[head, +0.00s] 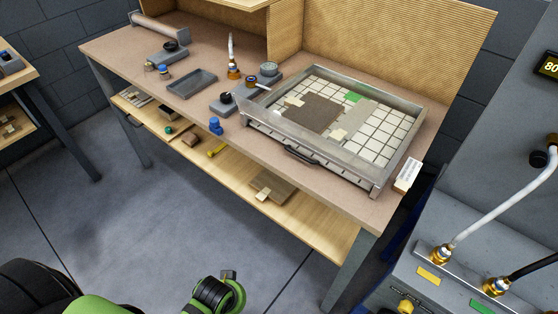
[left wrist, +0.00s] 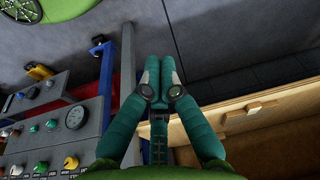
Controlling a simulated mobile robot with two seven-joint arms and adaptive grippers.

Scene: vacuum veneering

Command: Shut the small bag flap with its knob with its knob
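The small bag is a shallow grey frame (head: 372,180) with clear walls around a white gridded bed, on the right half of the brown workbench. My right gripper is in neither view.
A black handle (head: 301,156) is on the frame's front. A grey tray (head: 192,83), a brass-based fitting (head: 233,68) and a roller (head: 160,30) are on the bench. A lower wooden shelf (head: 320,215) holds small items. A gauge panel (left wrist: 50,125) lies left in the wrist view.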

